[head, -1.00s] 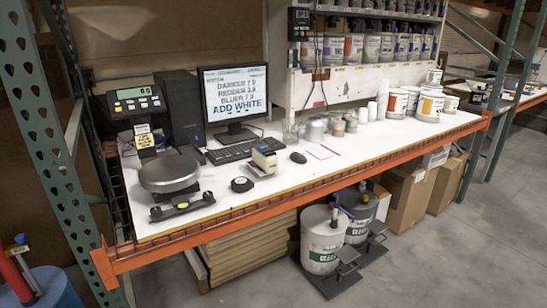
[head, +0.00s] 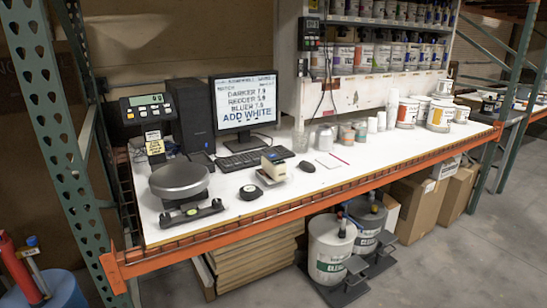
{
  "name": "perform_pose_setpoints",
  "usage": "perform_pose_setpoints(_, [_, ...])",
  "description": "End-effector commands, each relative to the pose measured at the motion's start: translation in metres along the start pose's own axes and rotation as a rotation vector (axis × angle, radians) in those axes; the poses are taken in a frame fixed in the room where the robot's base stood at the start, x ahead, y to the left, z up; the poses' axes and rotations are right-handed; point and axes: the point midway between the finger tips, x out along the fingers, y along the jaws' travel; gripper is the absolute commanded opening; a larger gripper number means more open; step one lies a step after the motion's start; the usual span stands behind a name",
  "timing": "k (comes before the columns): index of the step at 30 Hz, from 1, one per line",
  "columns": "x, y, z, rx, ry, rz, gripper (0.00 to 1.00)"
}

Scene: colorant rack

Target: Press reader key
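A small cream-and-dark handheld device (head: 274,164), which looks like the reader, stands on the white bench top in front of the keyboard. Its key is too small to make out. The monitor (head: 243,103) behind it shows several lines of text, including "DARKER 7.9" and "ADD WHITE". My gripper is not in view.
A round-pan scale (head: 180,180) with a display (head: 146,108) stands on the left. A black puck (head: 251,192), mouse (head: 307,166) and keyboard (head: 243,161) lie near the device. Tubs (head: 408,112) stand farther right. An orange beam (head: 300,204) edges the bench; buckets (head: 330,247) stand below.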

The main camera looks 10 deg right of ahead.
Motion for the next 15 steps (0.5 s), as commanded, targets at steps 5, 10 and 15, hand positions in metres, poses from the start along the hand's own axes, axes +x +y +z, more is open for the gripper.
perform_pose_setpoints(5, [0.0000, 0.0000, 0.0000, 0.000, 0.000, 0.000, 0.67])
perform_pose_setpoints(10, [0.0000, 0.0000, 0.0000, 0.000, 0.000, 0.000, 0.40])
perform_pose_setpoints(15, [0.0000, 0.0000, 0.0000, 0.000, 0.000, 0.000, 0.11])
